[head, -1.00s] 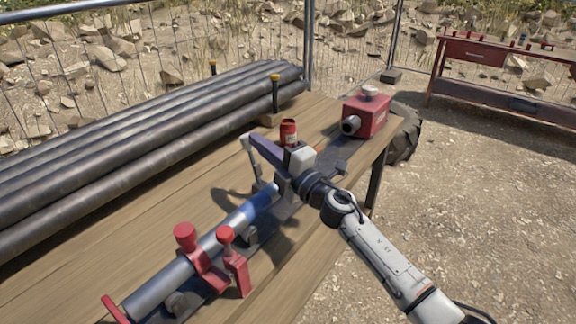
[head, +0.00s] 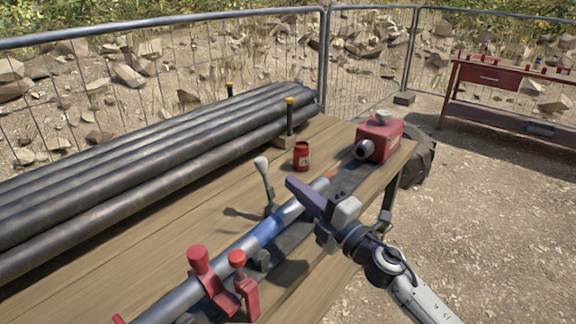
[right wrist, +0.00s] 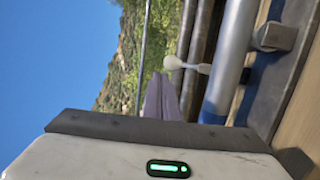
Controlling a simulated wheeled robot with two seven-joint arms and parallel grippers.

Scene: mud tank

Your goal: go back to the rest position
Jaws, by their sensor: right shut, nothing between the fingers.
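My right gripper (head: 290,183) is shut and empty. My right arm (head: 420,300) comes in from the lower right. My left gripper is not in view.
On the table (head: 130,285) are a lever with a white knob (head: 262,165), a red can (head: 301,156), a red machine (head: 380,138), red clamps (head: 200,268) and stacked dark pipes (head: 150,170). A red workbench (head: 500,85) stands back right. Open ground lies right of the table.

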